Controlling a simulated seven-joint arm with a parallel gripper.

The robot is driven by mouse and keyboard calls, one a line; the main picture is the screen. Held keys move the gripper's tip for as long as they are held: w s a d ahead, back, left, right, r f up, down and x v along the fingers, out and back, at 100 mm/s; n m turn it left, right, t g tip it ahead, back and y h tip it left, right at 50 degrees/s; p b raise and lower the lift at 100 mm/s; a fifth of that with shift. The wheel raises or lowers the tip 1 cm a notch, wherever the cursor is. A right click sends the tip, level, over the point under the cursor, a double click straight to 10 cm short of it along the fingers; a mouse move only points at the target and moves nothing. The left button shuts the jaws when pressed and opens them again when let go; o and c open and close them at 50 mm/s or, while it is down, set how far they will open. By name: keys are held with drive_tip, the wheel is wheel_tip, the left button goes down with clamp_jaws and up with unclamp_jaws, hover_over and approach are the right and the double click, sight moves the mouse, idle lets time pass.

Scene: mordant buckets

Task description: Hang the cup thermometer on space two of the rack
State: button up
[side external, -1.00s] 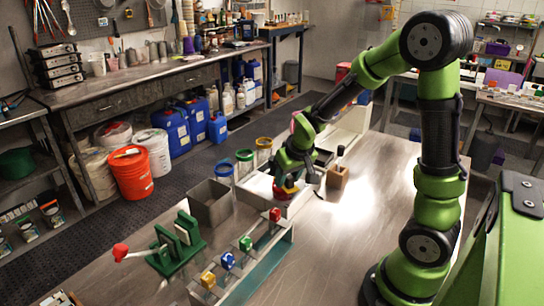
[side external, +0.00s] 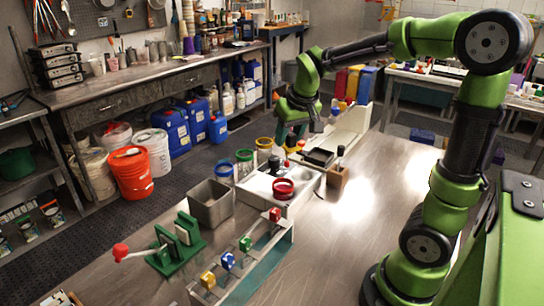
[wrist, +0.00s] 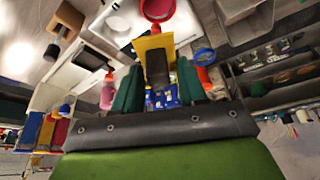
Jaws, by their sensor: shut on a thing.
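My gripper (side external: 292,147) is raised above the back of the white tray (side external: 262,188). In the wrist view its green fingers (wrist: 158,88) are shut on a dark and yellow piece (wrist: 155,47), which appears to be the cup thermometer. Its far end is hard to make out, and in the side view it is mostly hidden. The rack (side external: 262,270) stands at the front, with yellow (side external: 208,279), blue (side external: 228,260), green (side external: 245,243) and red (side external: 275,214) blocks along it. My gripper is well behind the rack, apart from it.
A red ring-shaped piece (side external: 283,188) is on the tray. A grey bin (side external: 211,205), a green stand (side external: 177,248) and a wooden block (side external: 337,178) are nearby. The table's right side is clear.

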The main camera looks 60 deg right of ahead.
wheel_tip(320, 180, up, 3)
drive_tip(key=shift+r, duration=0.1)
drive_tip(key=s+a+m+g+y, duration=0.15)
drive_tip(key=a+m+g, duration=0.25)
drive_tip(key=a+m, duration=0.8)
drive_tip(key=s+a+m+g, duration=0.2)
drive_tip(key=a+m+g, duration=0.35)
drive_tip(key=m, duration=1.35)
drive_tip(key=shift+t, duration=0.55)
drive_tip(key=f, duration=0.5)
drive_tip(key=shift+a+f, duration=0.1)
drive_tip(key=shift+a, duration=0.15)
drive_tip(key=shift+f, duration=5.35)
